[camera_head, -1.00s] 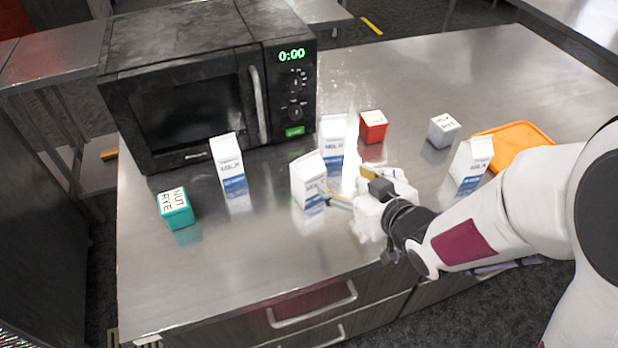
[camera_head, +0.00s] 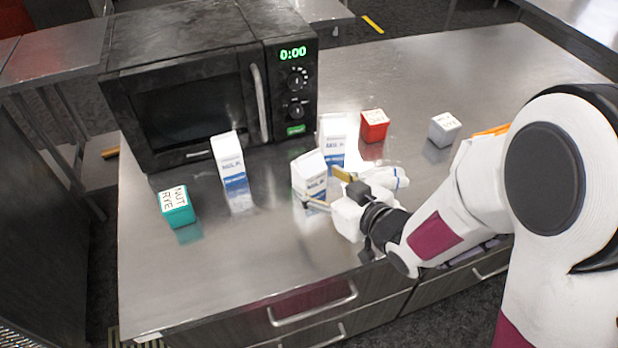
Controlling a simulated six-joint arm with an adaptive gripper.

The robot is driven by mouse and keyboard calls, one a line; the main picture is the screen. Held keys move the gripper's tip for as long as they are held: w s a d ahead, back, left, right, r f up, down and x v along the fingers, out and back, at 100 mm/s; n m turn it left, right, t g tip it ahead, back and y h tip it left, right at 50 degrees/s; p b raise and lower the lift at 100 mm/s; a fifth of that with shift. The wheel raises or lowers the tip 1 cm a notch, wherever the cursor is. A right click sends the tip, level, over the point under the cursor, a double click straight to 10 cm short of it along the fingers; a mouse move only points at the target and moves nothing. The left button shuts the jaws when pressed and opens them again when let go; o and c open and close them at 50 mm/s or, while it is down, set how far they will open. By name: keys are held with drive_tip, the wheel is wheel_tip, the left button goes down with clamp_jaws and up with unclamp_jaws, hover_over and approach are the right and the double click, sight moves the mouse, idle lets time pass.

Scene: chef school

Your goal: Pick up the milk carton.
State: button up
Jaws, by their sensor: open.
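Several white and blue milk cartons stand upright on the steel counter. The front carton (camera_head: 309,178) is nearest to my gripper (camera_head: 329,189). Another carton (camera_head: 333,138) stands just behind it, and a third carton (camera_head: 228,158) stands to the left by the microwave. My gripper is open and empty, low over the counter. One fingertip is in front of the front carton's lower right side, the other to its right. The carton is at the mouth of the jaws; I cannot tell whether a finger touches it.
A black microwave (camera_head: 190,100) stands at the back left. A teal box (camera_head: 177,207) is at the left, a red box (camera_head: 374,125) and a grey box (camera_head: 444,129) farther back. An orange board (camera_head: 492,131) is mostly hidden by my arm. The front left counter (camera_head: 240,270) is clear.

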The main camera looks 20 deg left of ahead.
sight(309, 171)
drive_tip(key=shift+w+a+f, duration=0.15)
drive_tip(key=shift+w+a, duration=0.1)
drive_tip(key=shift+a, duration=0.15)
drive_tip(key=shift+w+x, duration=0.25)
drive_tip(key=shift+x, duration=2.35)
drive_tip(key=shift+d, duration=0.1)
drive_tip(key=shift+r, duration=0.25)
drive_tip(key=c, duration=1.6)
